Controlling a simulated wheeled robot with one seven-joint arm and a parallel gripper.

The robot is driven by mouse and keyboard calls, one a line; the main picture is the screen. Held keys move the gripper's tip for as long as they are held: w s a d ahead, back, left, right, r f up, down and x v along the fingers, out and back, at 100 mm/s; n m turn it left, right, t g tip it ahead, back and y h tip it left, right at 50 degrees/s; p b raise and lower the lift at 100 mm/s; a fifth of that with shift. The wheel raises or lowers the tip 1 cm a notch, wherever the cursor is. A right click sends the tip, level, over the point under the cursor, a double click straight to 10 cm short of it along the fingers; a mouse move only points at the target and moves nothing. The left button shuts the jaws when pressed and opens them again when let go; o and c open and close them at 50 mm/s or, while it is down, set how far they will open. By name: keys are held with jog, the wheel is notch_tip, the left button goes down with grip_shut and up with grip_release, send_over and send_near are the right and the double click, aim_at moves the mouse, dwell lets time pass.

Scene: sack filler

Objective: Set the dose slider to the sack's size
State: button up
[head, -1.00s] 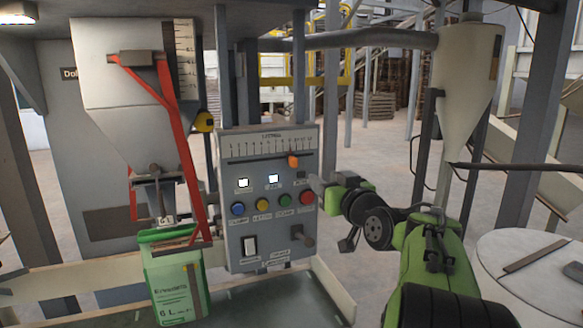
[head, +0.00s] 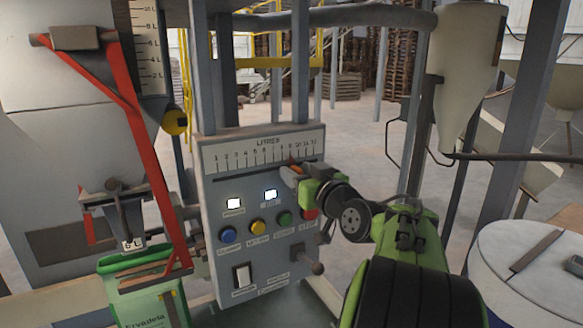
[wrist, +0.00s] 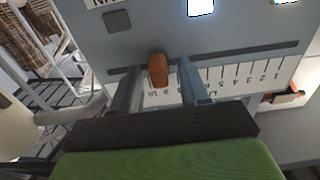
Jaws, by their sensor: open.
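The orange dose slider (head: 290,170) sits in a slot under the LITRES scale (head: 265,152) on the grey control panel, towards the high end, around 9 to 10. In the wrist view the slider (wrist: 157,70) stands between the two open fingers of my gripper (wrist: 160,74), with visible gaps on both sides. My gripper (head: 304,181) in the head view is at the panel and partly hides the slider.
A red frame (head: 150,120) stands left of the panel. A white drum (head: 530,265) is at right.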

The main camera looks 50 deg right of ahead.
aim_at(265, 171)
jog(key=shift+s+a+r, duration=0.1)
jog(key=shift+s, duration=0.2)
jog(key=shift+w, duration=0.1)
grip_shut()
jog(key=a+b, duration=0.1)
jog(key=a, duration=0.1)
jog(key=w+a+b, duration=0.1)
jog(key=a, duration=0.1)
jog(key=w+a+b, duration=0.1)
jog(key=a, duration=0.1)
jog(key=shift+s+d, duration=0.1)
jog(key=shift+d, duration=0.15)
grip_release()
jog(key=b+v, duration=0.2)
jog(key=v, duration=1.3)
jog(key=shift+s, duration=0.35)
